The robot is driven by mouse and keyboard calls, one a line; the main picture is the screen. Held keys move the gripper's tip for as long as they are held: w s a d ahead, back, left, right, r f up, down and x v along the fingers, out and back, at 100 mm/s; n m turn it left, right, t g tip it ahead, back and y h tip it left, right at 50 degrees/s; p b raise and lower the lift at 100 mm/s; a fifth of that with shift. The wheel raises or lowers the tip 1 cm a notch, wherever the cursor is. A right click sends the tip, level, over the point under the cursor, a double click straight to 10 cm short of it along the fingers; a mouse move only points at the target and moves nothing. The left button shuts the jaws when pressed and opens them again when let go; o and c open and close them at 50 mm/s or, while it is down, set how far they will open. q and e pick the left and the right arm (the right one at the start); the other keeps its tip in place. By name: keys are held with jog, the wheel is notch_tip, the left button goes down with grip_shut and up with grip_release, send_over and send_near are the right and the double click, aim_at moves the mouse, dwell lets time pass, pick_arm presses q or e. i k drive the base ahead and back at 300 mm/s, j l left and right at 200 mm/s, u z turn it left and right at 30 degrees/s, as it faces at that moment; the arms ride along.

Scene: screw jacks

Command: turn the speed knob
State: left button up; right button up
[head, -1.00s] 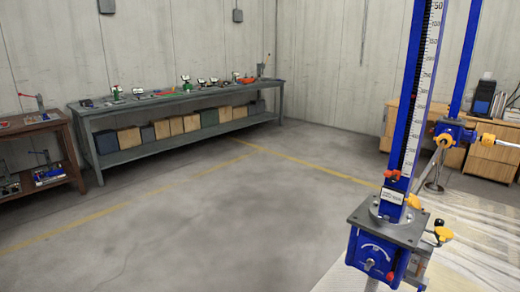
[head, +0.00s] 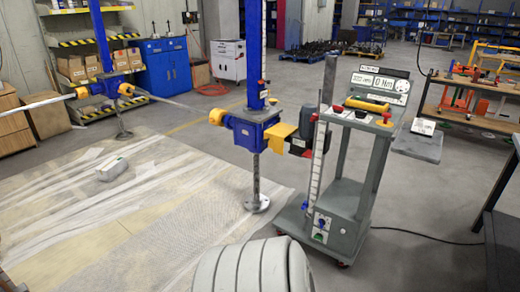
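A grey wheeled test cart (head: 345,195) stands right of the middle in the head view. Low on its front is a white panel (head: 322,228) with a small blue knob (head: 321,224), which looks like the speed knob; its marks are too small to read. The cart's top has a display (head: 381,82) reading 0 Nm, a yellow bar (head: 367,105) and red buttons (head: 338,109). Neither of my grippers is in view.
A blue screw jack (head: 256,130) with a yellow coupling stands left of the cart. A grey block (head: 112,169) lies on the pale sheeted floor. A cable (head: 430,236) runs right from the cart. A workbench (head: 470,100) stands at right.

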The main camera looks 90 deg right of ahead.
aim_at(360, 115)
jog(key=z, duration=3.45)
